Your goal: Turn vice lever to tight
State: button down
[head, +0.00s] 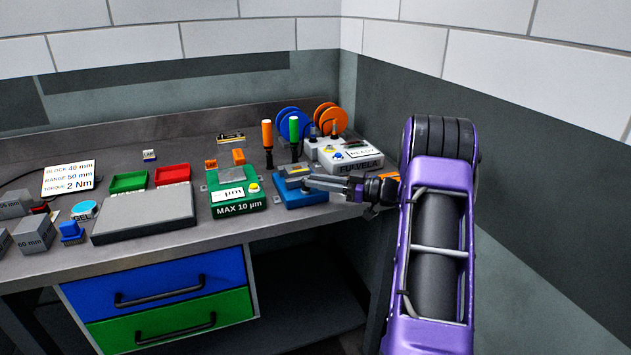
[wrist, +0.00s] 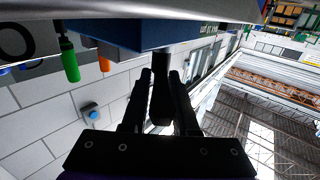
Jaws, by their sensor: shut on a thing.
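The blue vice (head: 300,198) stands at the bench's front right, with a grey block at its top. A grey metal part (head: 325,184) extends from it toward my gripper (head: 356,190). In the wrist view, the dark lever (wrist: 161,103) hangs from the blue vice body (wrist: 150,36) between the two black fingers of my gripper (wrist: 160,82). My gripper is shut on the lever. In the head view the grip itself is small and partly hidden by my arm, so the lever's exact angle cannot be told.
A green gauge marked "MAX 10 µm" (head: 238,205) stands just left of the vice. A white box (head: 350,157), blue and orange spools and two screwdrivers stand behind it. A grey plate (head: 145,213) lies farther left. The wall is close on the right.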

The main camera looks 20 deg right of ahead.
jog(key=shift+w+r, duration=0.1)
jog(key=shift+r, duration=0.05)
dwell(0.3)
jog(key=c, duration=0.7)
grip_release()
jog(key=v, duration=1.7)
jog(key=shift+d, duration=0.25)
